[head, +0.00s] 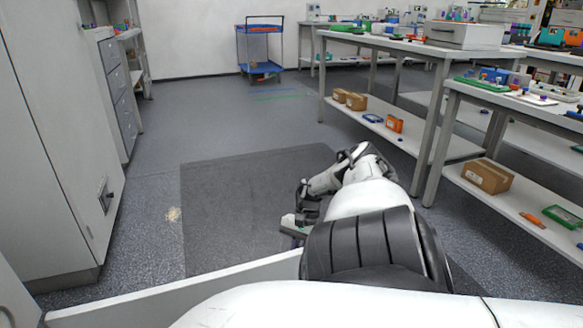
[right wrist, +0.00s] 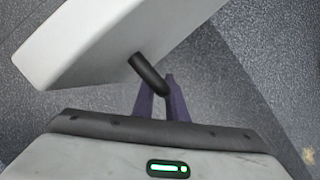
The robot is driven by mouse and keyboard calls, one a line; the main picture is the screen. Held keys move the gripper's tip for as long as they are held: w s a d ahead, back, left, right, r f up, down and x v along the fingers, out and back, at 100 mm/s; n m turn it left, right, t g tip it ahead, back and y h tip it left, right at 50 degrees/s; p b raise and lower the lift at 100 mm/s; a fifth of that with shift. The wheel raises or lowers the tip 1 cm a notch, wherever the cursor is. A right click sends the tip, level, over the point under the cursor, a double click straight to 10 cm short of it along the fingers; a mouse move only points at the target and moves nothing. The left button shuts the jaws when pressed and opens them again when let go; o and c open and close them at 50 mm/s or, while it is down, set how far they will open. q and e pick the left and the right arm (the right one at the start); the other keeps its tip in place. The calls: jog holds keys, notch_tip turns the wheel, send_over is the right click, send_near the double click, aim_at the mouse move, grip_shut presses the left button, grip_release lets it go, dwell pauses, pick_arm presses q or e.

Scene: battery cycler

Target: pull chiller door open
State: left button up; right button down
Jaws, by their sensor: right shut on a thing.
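The white chiller door (head: 190,285) shows in the head view as a pale panel running from the lower left up to my right gripper (head: 291,226). It stands angled out over the floor, apart from the tall cabinet at the left. In the right wrist view the door (right wrist: 105,40) fills the upper left, with a black bar handle (right wrist: 148,72) on its face. My right gripper (right wrist: 163,103) has its purple fingers shut on this handle, one on each side. The chiller's body cannot be made out. My left gripper is not in view.
A tall grey cabinet (head: 50,130) stands at the left. A dark mat (head: 230,190) lies on open floor ahead. Workbenches (head: 400,45) with lower shelves and boxes (head: 487,176) line the right. A blue cart (head: 261,50) stands far back.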

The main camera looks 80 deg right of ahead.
jog(key=c, duration=1.8)
grip_release()
jog(key=shift+f, duration=0.1)
jog(key=shift+o, duration=0.2)
